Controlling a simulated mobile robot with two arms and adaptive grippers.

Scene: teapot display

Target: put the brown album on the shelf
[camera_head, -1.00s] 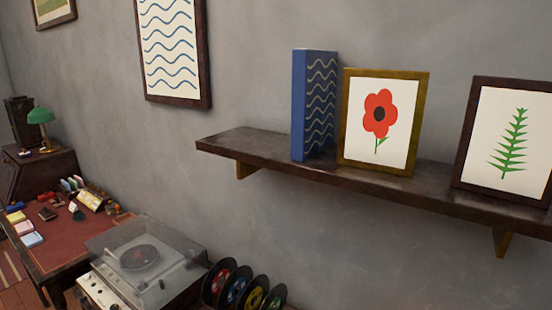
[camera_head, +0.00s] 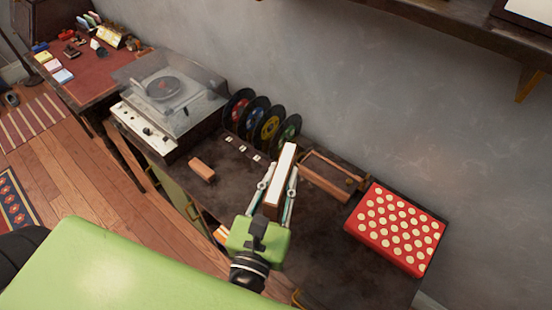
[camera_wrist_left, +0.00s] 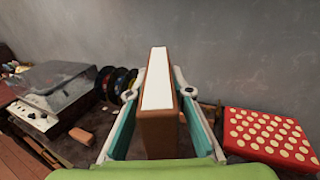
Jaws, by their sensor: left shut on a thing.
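The brown album (camera_head: 283,176) stands on edge between the fingers of my left gripper (camera_head: 278,184), its white page edges facing up. In the left wrist view the album (camera_wrist_left: 158,125) fills the middle, with a finger of the left gripper (camera_wrist_left: 158,98) along each side. The left gripper is shut on it, above the dark cabinet top; whether the album touches the cabinet I cannot tell. The dark wooden shelf (camera_head: 465,27) is on the wall at the upper right of the head view, mostly cut off. My right gripper is not in view.
A red polka-dot box (camera_head: 396,228) lies on the cabinet to the right. A small wooden rack (camera_head: 327,180) is beside the album. Several records (camera_head: 262,118) and a record player (camera_head: 165,105) stand to the left. A small brown block (camera_head: 201,168) lies in front of the records.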

